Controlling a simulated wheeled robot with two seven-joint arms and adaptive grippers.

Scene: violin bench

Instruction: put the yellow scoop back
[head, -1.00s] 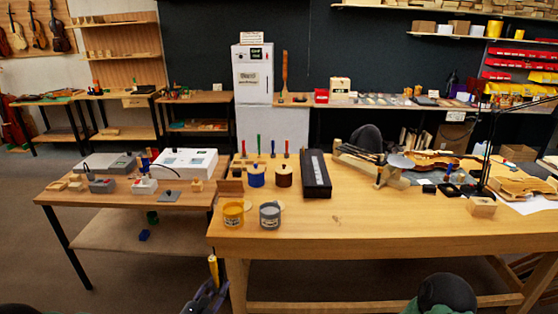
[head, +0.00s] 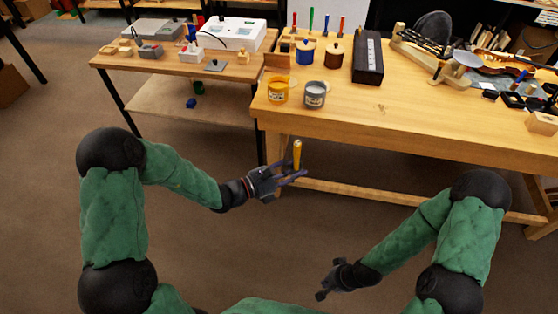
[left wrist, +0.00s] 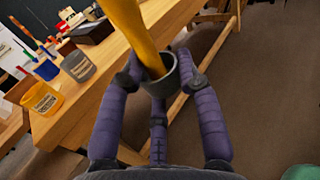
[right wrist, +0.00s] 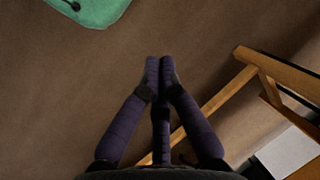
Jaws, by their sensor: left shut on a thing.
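The yellow scoop (head: 297,152) has a yellow handle and a dark grey cup, which shows in the left wrist view (left wrist: 160,82). My left gripper (head: 290,174) is shut on its cup, handle pointing up, in front of the bench's front edge. A yellow tub (head: 277,91) and a grey tub (head: 314,94), both labelled, stand near that edge. Both also show in the left wrist view, the yellow tub (left wrist: 42,98) left of the grey tub (left wrist: 77,66). My right gripper (head: 322,284) is low over the floor; its fingertips (right wrist: 160,62) meet, with nothing between them.
The wooden bench (head: 400,130) also carries a blue pot (head: 305,53), a brown pot (head: 334,54), a black case (head: 368,58) and several upright coloured-handled tools behind. A lower side table (head: 130,62) adjoins at left. Bench space right of the grey tub is clear.

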